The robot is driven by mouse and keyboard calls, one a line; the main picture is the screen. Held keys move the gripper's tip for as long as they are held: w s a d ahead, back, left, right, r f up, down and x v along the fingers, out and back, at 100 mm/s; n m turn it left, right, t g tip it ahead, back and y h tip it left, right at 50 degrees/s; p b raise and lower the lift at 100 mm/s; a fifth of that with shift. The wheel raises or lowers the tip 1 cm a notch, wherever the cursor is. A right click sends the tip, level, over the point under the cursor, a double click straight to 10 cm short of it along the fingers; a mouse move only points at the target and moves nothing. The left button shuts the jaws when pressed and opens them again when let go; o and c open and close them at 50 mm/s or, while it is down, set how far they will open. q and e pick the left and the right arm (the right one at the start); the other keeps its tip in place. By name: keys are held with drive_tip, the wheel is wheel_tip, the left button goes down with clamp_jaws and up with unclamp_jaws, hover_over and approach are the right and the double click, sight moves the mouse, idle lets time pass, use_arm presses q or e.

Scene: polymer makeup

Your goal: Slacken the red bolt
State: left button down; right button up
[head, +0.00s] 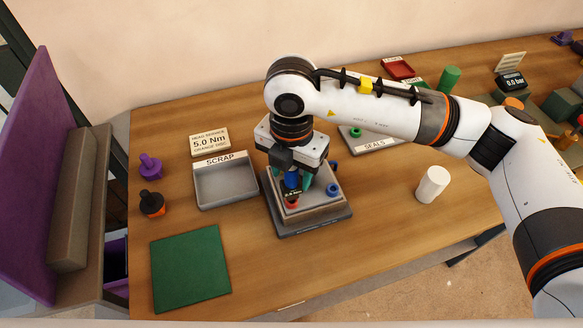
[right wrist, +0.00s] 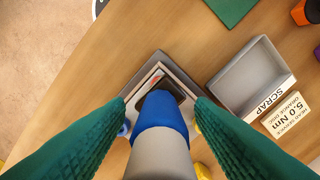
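The red bolt (head: 292,204) sits on the near part of a grey fixture block (head: 316,210). In the right wrist view only a small patch of red (right wrist: 157,78) shows past the tool. My right gripper (head: 289,182) points down over the fixture, its green fingers on either side of a blue tool (right wrist: 160,112). The fingers look shut on it. The tool stands upright, with a dark display at its lower part, close above or against the red bolt; whether it is seated is hidden. My left gripper is not in view.
A blue bolt (head: 333,189) is on the fixture's right. A grey SCRAP tray (head: 225,199) stands to the left, with purple (head: 150,166) and orange-black (head: 152,204) items beyond. A green mat (head: 190,268) lies near front left. A white cylinder (head: 432,185) stands right.

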wheel_tip(320, 180, up, 12)
drive_tip(key=shift+b, duration=1.15)
